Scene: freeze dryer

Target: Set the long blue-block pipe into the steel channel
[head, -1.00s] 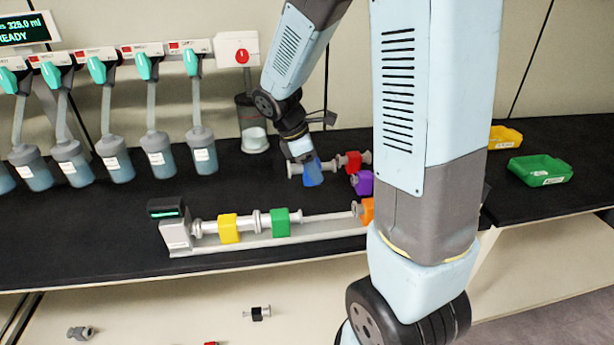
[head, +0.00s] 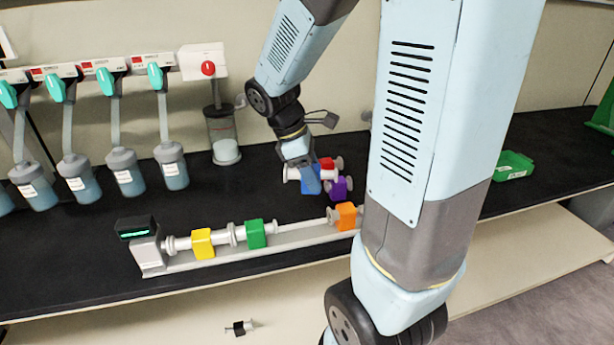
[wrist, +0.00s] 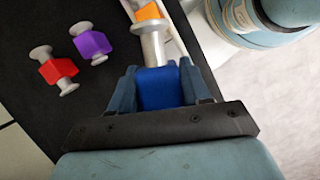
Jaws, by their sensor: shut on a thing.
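The blue-block pipe (head: 310,181) is held in my gripper (head: 311,178) above the black bench top. In the wrist view my gripper (wrist: 158,88) is shut around the blue block (wrist: 158,90), and a grey flanged pipe end (wrist: 152,42) sticks out ahead of it. The steel channel (head: 215,254) lies along the bench front, with a small display unit at its left end. In it sit a yellow-block pipe (head: 203,243), a green-block pipe (head: 256,234) and, towards the right, an orange-block piece (head: 346,216). My arm hides the channel's right end.
A red-block pipe (wrist: 58,70) and a purple-block pipe (wrist: 92,43) lie on the bench near my gripper. Several flasks (head: 172,166) hang at the back left. A green bin (head: 514,166) stands at the right.

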